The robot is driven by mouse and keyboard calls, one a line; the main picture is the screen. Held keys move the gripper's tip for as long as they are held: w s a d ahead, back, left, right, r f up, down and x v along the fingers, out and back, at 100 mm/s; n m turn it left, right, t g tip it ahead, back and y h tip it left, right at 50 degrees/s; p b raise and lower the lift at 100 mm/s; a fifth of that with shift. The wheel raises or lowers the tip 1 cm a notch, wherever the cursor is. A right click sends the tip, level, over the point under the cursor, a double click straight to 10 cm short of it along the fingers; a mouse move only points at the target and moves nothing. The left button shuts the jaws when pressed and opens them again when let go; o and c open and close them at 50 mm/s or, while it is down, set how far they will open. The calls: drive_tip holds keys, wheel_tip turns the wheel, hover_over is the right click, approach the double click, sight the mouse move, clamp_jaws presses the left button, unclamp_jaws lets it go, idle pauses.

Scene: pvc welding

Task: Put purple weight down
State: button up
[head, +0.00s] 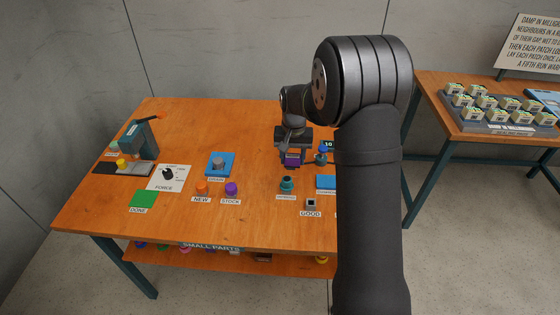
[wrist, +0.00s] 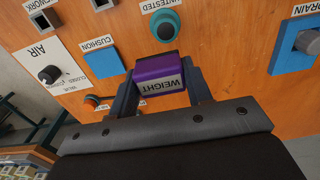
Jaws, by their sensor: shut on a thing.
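The purple weight (wrist: 158,70) is a small block with a white "WEIGHT" label. My gripper (head: 292,150) is shut on it, with one dark finger on each side in the wrist view. In the head view the purple weight (head: 292,160) shows just under the gripper, over the back right part of the workbench (head: 180,120). I cannot tell whether its underside touches the bench. The blue cushion pad (wrist: 100,58) lies to the left of the weight in the wrist view, apart from it.
A teal round part (head: 287,184) by the "UNTESTED" label stands close to the weight. A blue drain pad (head: 213,170) with a grey fitting, an orange part (head: 201,187) and a purple part (head: 231,188) stand to the left. My arm hides the bench's right end.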

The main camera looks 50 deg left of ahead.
drive_tip(key=w+d+r, duration=0.1)
drive_tip(key=w+d, duration=0.5)
drive_tip(key=d, duration=0.3)
drive_tip(key=w+d+r, duration=0.1)
drive_tip(key=w+d, duration=0.6)
drive_tip(key=d, duration=0.2)
drive_tip(key=s+a+f, duration=0.1)
drive_tip(key=a+f, duration=0.1)
drive_tip(key=a, duration=0.1)
drive_tip(key=s+a+f, duration=0.1)
drive_tip(key=a+f, duration=0.1)
drive_tip(key=a, duration=0.2)
drive_tip(key=s+a+f, duration=0.1)
drive_tip(key=a+f, duration=0.2)
drive_tip(key=a, duration=0.1)
drive_tip(key=shift+f, duration=1.95)
drive_tip(key=shift+f, duration=0.1)
drive_tip(key=o, duration=1.3)
wheel_tip(320, 180, up, 12)
drive_tip(key=shift+r, duration=0.1)
